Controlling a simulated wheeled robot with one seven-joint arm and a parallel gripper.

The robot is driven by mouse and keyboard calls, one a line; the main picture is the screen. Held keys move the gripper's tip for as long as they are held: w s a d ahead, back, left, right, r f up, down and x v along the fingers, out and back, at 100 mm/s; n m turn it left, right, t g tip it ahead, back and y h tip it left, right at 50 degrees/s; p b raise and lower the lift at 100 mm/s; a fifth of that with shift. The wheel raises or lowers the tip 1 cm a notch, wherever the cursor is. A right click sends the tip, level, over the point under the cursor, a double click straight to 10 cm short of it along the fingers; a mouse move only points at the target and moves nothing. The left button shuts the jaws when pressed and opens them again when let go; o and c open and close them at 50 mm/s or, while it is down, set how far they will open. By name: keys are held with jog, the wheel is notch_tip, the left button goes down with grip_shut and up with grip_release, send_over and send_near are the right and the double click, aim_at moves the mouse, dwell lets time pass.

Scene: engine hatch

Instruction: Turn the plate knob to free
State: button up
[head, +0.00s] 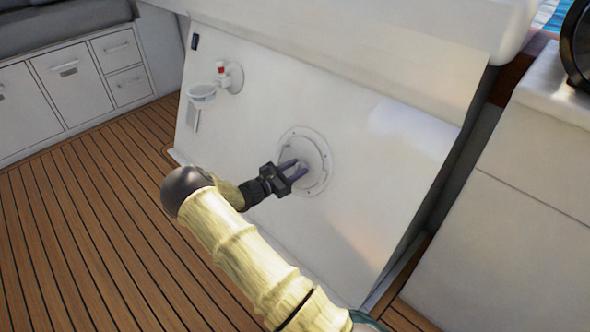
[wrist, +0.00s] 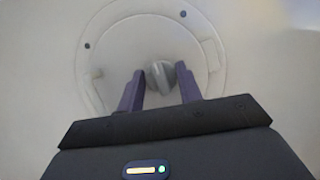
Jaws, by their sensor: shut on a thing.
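The round white plate (head: 318,148) is set in the sloping white hatch panel; it also shows in the wrist view (wrist: 118,65). Its grey knob (wrist: 160,76) stands at the middle of the plate, between the two purple fingers. My gripper (head: 300,166) reaches the plate from the lower left, with its fingers on either side of the knob. In the wrist view my gripper (wrist: 160,82) is shut on the knob. In the head view the fingers hide part of the knob.
White drawers (head: 120,68) stand at the far left. The wooden deck (head: 90,220) is clear. A white cabinet (head: 530,190) stands at the right.

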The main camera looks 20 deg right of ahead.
jog(key=shift+r+m+g+p, duration=0.1)
jog(key=shift+m+g+p, duration=0.2)
jog(key=shift+m+p, duration=0.35)
jog(key=shift+r+m+g+p, duration=0.1)
jog(key=shift+m+g+p, duration=0.6)
jog(key=shift+m, duration=0.55)
jog(key=m+g+p, duration=0.1)
jog(key=m, duration=0.2)
jog(key=m+g+y+p, duration=0.1)
jog(key=m+p, duration=0.1)
jog(key=m, duration=0.1)
jog(key=shift+w+y, duration=0.15)
jog(key=shift+y, duration=0.15)
jog(key=m+y+p, duration=0.1)
jog(key=m, duration=0.2)
jog(key=m+g+y+p, duration=0.1)
jog(key=m+p, duration=0.1)
jog(key=m, duration=0.1)
jog(key=shift+r, duration=0.15)
jog(key=m+p, duration=0.1)
jog(key=m, duration=0.1)
jog(key=m+y+p, duration=0.1)
jog(key=m, duration=0.1)
jog(key=shift+g+y, duration=0.3)
jog(key=o, duration=1)
jog(key=shift+d, duration=0.1)
